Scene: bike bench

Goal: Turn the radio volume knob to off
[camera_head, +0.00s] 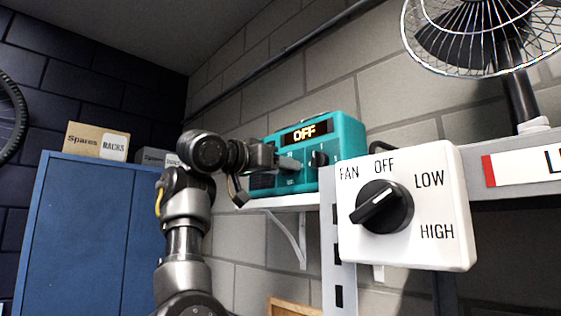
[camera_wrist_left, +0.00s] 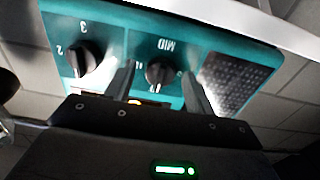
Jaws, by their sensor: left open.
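The teal radio (camera_head: 348,140) sits on a white shelf, and its lit display (camera_head: 306,132) reads OFF. A black knob with number marks (camera_head: 318,159) shows on its front at the right; in the left wrist view, which is upside down, this knob (camera_wrist_left: 83,59) has 2 and 3 beside it. A second black knob, marked MID (camera_wrist_left: 160,73), lies between the fingers of my left gripper (camera_wrist_left: 158,88). The left gripper (camera_head: 290,163) is open at the radio's front, its fingers either side of the MID knob. I cannot tell whether they touch it. My right gripper is out of view.
A white fan control box (camera_head: 447,205) with a large black dial (camera_head: 382,206) stands close at the right, below a wire fan (camera_head: 480,35). A blue cabinet (camera_head: 85,235) with boxes on top (camera_head: 97,141) is at the left. The shelf bracket (camera_head: 300,238) hangs below the radio.

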